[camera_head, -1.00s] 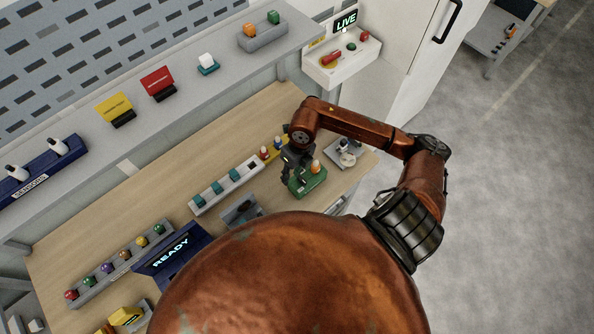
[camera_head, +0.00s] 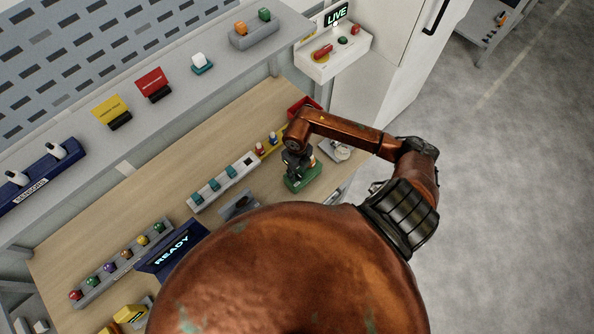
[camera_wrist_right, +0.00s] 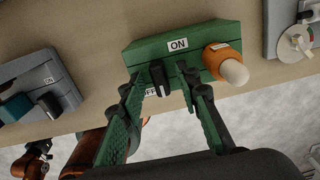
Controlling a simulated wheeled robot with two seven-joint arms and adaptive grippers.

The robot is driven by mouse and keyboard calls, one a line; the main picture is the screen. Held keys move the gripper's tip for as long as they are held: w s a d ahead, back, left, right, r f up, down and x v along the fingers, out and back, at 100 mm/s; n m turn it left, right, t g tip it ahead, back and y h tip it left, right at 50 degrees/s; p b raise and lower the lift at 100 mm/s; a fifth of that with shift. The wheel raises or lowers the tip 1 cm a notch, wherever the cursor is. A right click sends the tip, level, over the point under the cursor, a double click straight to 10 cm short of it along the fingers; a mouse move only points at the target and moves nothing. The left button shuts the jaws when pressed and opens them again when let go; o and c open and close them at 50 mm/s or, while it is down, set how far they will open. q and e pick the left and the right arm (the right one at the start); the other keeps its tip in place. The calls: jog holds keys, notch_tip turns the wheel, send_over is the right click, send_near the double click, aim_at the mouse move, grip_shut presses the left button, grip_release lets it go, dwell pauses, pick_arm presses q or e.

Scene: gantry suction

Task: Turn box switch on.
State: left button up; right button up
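The green switch box (camera_wrist_right: 165,45) has an ON label at its upper side in the right wrist view. A black switch lever (camera_wrist_right: 159,76) stands on its face, and an OFF label below it is partly hidden. An orange lamp-like piece with a pale tip (camera_wrist_right: 222,60) sits on the box's right side. My right gripper (camera_wrist_right: 158,82) is open, its two green fingers on either side of the lever with gaps visible. In the head view the box (camera_head: 303,180) lies under the right gripper (camera_head: 296,170), which hides much of it.
A grey device with a teal part (camera_wrist_right: 40,88) is left of the box, and a grey unit with a dial (camera_wrist_right: 298,42) is right of it. A red bin (camera_head: 306,105) stands behind the arm. A READY panel (camera_head: 172,252) and a row of coloured knobs are further left.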

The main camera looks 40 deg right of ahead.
grip_shut()
dwell(0.4)
jog(key=shift+f+n+b, duration=0.1)
jog(key=shift+n+b, duration=0.4)
jog(key=shift+b, duration=0.25)
jog(key=n+b, duration=0.4)
jog(key=b, duration=0.2)
jog(key=n+b, duration=0.4)
jog(key=b, duration=0.2)
jog(key=shift+w+d+f+n+b, duration=0.15)
jog(key=shift+n+b, duration=0.2)
jog(key=shift+n, duration=0.05)
jog(key=shift+r+n+b, duration=0.2)
jog(key=shift+n+b, duration=0.9)
jog(key=shift+b, duration=0.15)
grip_release()
jog(key=shift+r, duration=0.1)
